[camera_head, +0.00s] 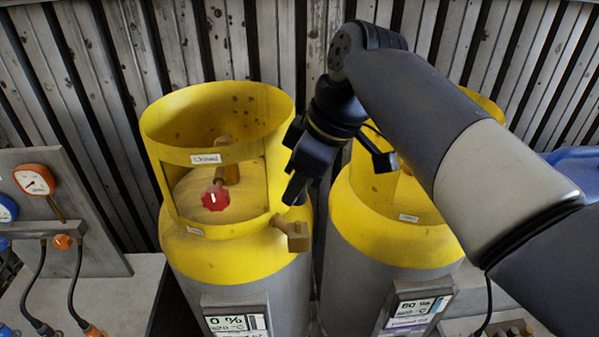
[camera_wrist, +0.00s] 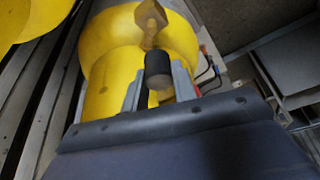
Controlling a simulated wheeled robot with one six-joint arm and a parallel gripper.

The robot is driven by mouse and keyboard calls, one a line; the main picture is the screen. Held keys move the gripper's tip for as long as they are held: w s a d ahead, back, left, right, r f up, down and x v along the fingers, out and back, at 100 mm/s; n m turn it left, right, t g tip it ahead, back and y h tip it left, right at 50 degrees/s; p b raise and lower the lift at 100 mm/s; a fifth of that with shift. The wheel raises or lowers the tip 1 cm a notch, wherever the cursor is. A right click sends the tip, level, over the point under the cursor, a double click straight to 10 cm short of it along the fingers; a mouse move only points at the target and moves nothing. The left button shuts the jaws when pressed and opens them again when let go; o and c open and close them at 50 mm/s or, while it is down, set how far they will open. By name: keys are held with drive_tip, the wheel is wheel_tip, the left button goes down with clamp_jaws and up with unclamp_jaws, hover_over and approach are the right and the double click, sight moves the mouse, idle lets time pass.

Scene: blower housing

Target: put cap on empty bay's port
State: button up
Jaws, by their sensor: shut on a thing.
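My gripper (camera_head: 297,186) is shut on a black round cap (camera_wrist: 158,66), which sits between the two grey fingers in the wrist view. In the head view the cap is hard to tell from the dark gripper. The left yellow-topped cylinder (camera_head: 185,250) has a display (camera_head: 235,323) reading 0 %. Its brass port (camera_head: 292,236) sticks out at its right front, just below my gripper. The port (camera_wrist: 151,20) also shows beyond the cap in the wrist view, with a gap seeming to lie between them.
A second yellow-topped cylinder (camera_head: 400,235) stands close on the right, its display (camera_head: 415,308) reading about 60 %. A red valve knob (camera_head: 215,198) sits inside the left collar, under a "Closed" label (camera_head: 206,158). A gauge panel (camera_head: 60,200) with hoses stands at left.

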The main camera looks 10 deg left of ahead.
sight(290, 228)
drive_tip(key=shift+f+b, duration=1.65)
drive_tip(key=shift+f, duration=0.35)
drive_tip(key=shift+f+b, duration=1)
drive_tip(key=shift+f, duration=0.45)
drive_tip(key=o, duration=1)
drive_tip(key=v, duration=1)
drive_tip(key=shift+d+r, duration=0.1)
drive_tip(key=shift+r, duration=0.3)
